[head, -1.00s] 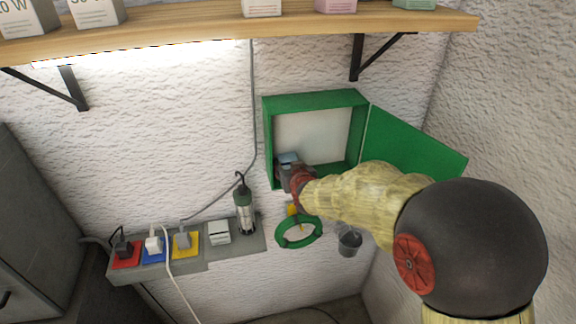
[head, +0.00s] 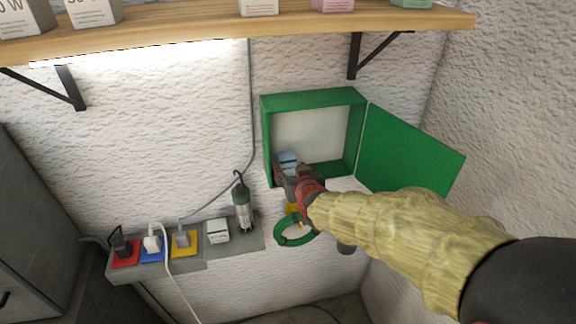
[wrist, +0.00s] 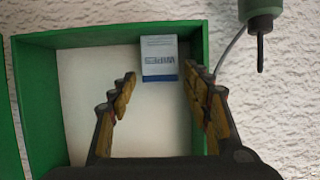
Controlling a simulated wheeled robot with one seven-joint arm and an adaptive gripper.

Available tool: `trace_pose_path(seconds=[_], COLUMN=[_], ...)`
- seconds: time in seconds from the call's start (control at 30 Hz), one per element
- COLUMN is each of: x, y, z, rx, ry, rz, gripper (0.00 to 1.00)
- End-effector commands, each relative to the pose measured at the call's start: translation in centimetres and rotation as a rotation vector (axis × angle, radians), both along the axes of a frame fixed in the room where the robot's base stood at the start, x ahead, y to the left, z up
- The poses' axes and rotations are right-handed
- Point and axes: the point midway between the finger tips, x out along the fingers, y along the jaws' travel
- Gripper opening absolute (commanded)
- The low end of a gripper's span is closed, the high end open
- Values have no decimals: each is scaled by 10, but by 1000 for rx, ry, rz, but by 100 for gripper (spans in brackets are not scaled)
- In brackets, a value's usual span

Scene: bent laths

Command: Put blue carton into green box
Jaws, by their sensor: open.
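The green box (head: 316,97) hangs on the wall with its green door (head: 408,150) swung open to the right. The blue carton (head: 288,160), white with a blue band, is inside the box at its left end in the head view. In the wrist view the carton (wrist: 159,60) stands against the box's side wall, beyond my fingertips. My gripper (head: 283,178) is at the box's front opening, its jaws (wrist: 160,82) open and apart, with nothing visibly held. In the head view my gripper hides the carton's lower part.
A wooden shelf (head: 180,29) with several small cartons runs above. A lamp (head: 242,208) hangs left of the box by a ledge (head: 205,255) with sockets and plugs. A green ring (head: 290,232) hangs below the box. The box's middle is empty.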

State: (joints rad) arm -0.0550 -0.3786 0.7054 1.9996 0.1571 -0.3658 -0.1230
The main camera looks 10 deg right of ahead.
Motion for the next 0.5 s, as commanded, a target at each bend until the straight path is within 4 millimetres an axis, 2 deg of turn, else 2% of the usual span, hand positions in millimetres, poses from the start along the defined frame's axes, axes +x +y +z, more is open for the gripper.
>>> trace_pose_path(seconds=[0.2,0.43,0.5], x=[-29,-45,-54], y=[0,1,2], z=[13,20,24], rx=[0,2,7], ry=[-2,7,36], rz=[0,3,10], gripper=[49,49,49])
